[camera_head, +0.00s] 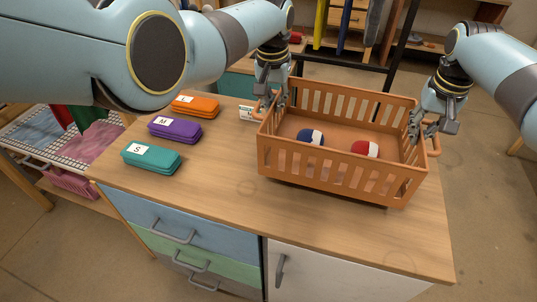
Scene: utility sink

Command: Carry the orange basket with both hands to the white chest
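The orange basket (330,178) is a slatted, open-topped crate over the right part of the wooden tabletop. Inside it lie a blue-and-white ball (311,137) and a red-and-white ball (365,149). A dark shadow shows under its front edge; I cannot tell whether it touches the table. My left gripper (274,101) is at the basket's left end, by the handle. My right gripper (428,126) is at the right end handle, with fingers around the end wall area. How tightly the fingers close on either handle is unclear. I cannot identify a white chest in this view.
Orange (195,106), purple (175,131) and teal (151,158) cases lie on the table's left side. A small white labelled item (245,113) is left of the basket. The front tabletop is clear. A wire rack (40,138) with cloths stands left; shelving is behind.

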